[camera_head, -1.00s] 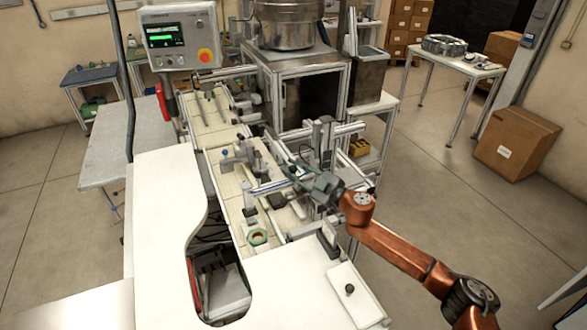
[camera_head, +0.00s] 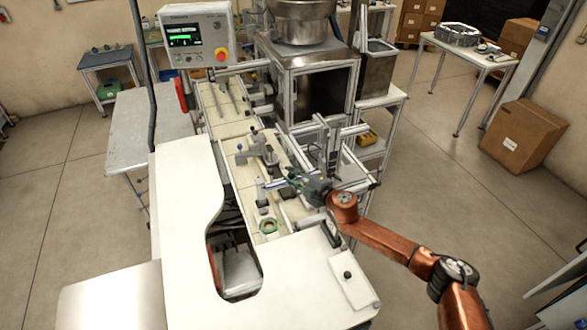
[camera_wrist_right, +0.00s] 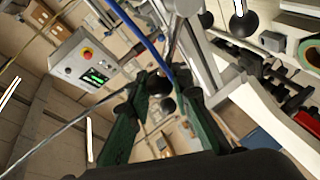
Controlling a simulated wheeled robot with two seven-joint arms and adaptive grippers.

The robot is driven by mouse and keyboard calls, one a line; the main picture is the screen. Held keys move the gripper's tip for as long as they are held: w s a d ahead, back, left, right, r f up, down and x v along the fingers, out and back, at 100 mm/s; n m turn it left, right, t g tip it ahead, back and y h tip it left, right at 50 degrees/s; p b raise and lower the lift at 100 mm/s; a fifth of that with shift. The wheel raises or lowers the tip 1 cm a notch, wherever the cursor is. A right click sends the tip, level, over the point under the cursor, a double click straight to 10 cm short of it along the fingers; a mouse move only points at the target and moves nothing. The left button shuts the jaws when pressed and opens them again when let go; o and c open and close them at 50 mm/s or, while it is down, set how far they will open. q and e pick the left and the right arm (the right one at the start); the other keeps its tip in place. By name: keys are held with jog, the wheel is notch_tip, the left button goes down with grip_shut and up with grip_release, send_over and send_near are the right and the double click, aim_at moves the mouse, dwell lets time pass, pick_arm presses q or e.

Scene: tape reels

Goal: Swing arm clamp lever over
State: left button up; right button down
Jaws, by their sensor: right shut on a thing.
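My right gripper (camera_head: 300,187) reaches in from the right over the middle of the machine bench. In the right wrist view its green fingers (camera_wrist_right: 162,112) are closed in around a dark ball-ended piece (camera_wrist_right: 158,84), which I take to be the clamp lever's knob. The exact contact is partly hidden by the fingers. My left gripper is out of view.
A metal frame (camera_head: 328,145) stands close behind the gripper. A control box (camera_head: 197,33) with a lit green screen and red button is at the back left. The white worktop (camera_head: 185,200) is clear at the left. A plate with a black knob (camera_head: 347,274) is at the front right.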

jog(key=shift+f, duration=0.15)
dwell(0.3)
jog(key=c, duration=1.7)
grip_release()
